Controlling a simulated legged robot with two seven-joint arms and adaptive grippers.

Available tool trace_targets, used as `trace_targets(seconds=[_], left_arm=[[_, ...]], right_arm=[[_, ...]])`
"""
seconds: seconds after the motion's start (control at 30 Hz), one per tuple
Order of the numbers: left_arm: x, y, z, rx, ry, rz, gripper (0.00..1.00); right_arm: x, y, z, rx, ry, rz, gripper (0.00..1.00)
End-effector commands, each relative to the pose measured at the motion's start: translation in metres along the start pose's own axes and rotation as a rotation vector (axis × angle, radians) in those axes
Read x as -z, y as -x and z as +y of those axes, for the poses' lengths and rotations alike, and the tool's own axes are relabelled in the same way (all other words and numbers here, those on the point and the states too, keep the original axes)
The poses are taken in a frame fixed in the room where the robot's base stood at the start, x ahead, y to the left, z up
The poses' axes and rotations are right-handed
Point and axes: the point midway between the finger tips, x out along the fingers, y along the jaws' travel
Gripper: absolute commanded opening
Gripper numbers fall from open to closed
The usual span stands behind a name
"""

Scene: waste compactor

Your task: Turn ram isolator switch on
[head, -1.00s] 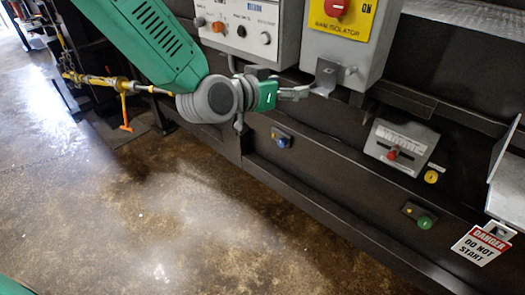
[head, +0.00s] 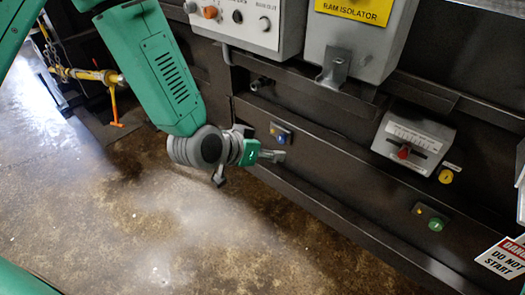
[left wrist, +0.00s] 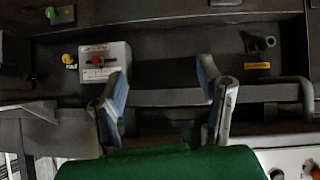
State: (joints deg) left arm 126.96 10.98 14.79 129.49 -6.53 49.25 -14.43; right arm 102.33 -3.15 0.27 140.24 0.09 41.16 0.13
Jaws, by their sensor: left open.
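The ram isolator is a grey box (head: 360,42) at the top of the head view with a yellow label (head: 357,9) reading RAM ISOLATOR. My right gripper is not in view.
A control panel (head: 238,18) with knobs is left of the isolator. A metal bracket (head: 333,68) sticks out below the box. A blue knob (head: 283,137) is close to my gripper. A grey box with a red knob (head: 404,152) and a danger sign (head: 508,257) are right. Open floor lies left.

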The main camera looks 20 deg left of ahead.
Motion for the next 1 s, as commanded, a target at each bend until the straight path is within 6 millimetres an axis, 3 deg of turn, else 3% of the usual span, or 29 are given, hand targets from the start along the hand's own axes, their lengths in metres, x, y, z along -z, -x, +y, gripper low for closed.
trace_targets(seconds=[0.2,0.77,0.87,0.97,1.0], left_arm=[[-0.019,-0.002,-0.002,0.005,0.008,-0.035,0.60],[-0.022,-0.003,-0.002,0.006,0.010,-0.043,0.60],[-0.044,-0.005,-0.004,0.012,0.016,-0.082,0.60],[-0.094,-0.007,-0.009,0.026,0.035,-0.175,0.60],[-0.121,-0.007,-0.012,0.036,0.044,-0.227,0.60]], right_arm=[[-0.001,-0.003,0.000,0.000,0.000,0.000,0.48],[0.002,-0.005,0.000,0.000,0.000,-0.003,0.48],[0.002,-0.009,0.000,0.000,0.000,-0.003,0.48],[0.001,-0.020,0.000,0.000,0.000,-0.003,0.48],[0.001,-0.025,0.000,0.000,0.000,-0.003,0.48]])
